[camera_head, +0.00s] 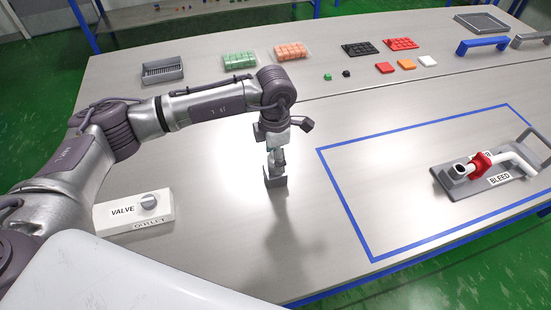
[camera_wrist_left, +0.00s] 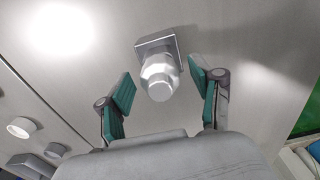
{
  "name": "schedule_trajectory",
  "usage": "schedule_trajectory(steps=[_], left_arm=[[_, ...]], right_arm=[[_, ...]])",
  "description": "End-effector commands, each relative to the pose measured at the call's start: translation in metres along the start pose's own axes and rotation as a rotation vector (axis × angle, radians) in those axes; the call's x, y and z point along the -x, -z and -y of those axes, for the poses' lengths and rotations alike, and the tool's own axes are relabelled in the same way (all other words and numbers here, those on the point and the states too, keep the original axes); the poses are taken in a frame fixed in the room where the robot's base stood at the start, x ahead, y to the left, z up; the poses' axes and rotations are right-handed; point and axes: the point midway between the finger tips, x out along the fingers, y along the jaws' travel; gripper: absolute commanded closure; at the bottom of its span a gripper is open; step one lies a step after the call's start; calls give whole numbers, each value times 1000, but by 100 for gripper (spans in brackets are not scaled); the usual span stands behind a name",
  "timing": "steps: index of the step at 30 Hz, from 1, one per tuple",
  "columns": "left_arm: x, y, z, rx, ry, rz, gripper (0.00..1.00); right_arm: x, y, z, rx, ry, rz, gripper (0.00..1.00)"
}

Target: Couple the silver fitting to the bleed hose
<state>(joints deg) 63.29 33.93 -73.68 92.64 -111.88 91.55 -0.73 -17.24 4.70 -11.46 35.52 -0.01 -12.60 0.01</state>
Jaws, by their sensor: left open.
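The silver fitting (camera_wrist_left: 160,80) stands on a small square grey block (camera_wrist_left: 155,45) in the left wrist view. In the head view the block (camera_head: 275,180) shows below my left gripper (camera_head: 277,152), which hides most of the fitting. My left gripper is open and points down, with one green-padded finger on each side of the fitting; I see gaps between fingers and fitting. The bleed hose is a white bent pipe (camera_head: 515,158) with a red collar (camera_head: 480,163). It lies on a grey plate labelled BLEED (camera_head: 463,186) at the right. My right gripper is not in view.
A blue outline (camera_head: 345,205) surrounds the bleed plate. Coloured blocks, several trays (camera_head: 162,71) and a blue handle (camera_head: 482,44) stand along the back. The bench between block and outline is clear.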

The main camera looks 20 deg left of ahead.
Motion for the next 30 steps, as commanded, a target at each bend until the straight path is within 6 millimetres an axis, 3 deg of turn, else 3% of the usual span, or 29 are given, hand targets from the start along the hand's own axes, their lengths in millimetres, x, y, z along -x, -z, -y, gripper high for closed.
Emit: schedule_trajectory(steps=[20, 30], left_arm=[[0, 0, 0, 0, 0, 0, 36], [0, 0, 0, 0, 0, 0, 93]], right_arm=[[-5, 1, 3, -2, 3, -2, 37], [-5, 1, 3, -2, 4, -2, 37]])
